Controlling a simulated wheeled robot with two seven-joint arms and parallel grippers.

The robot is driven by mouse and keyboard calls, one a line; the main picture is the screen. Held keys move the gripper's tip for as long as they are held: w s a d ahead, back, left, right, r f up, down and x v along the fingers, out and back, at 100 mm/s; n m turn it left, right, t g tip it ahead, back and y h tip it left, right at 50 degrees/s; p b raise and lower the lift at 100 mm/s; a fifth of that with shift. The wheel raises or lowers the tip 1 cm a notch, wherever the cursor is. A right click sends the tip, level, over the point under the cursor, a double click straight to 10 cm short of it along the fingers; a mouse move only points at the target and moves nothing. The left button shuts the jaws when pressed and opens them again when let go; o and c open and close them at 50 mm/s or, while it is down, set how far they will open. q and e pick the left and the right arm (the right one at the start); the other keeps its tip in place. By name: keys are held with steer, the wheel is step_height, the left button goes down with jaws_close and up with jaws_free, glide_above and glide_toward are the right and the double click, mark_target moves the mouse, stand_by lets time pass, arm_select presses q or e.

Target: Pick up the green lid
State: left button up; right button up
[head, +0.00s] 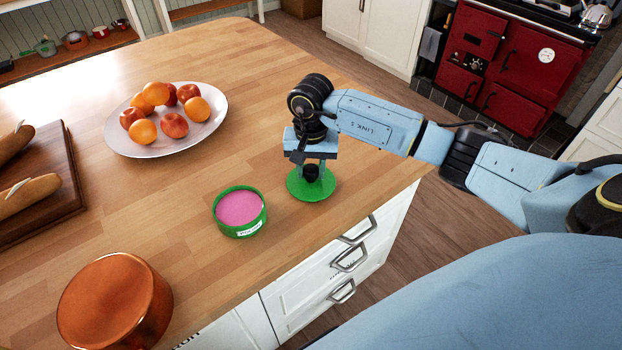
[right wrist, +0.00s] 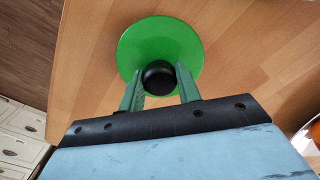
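The green lid (head: 312,190) is a flat round disc with a black knob, lying on the wooden island top near its right edge. It also shows in the right wrist view (right wrist: 160,40), where the black knob (right wrist: 159,76) sits between my finger tips. My right gripper (head: 312,170) points down over the lid. Its fingers are apart on either side of the knob, with small gaps visible in the wrist view. A green round tin (head: 240,226) with pink contents and a white label stands open to the left of the lid. My left gripper is not in view.
A white plate (head: 117,143) of oranges and apples lies behind to the left. A copper pot (head: 115,300) stands at the front left, and a dark board (head: 62,212) with bread is at the far left. The island's edge (head: 390,197) is close right of the lid.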

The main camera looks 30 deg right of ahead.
mark_target(311, 168)
steer(key=c, duration=0.3)
steer(key=shift+r, duration=0.1)
step_height(311, 168, up, 10)
steer(key=shift+f+b, duration=0.1)
steer(key=shift+b, duration=0.3)
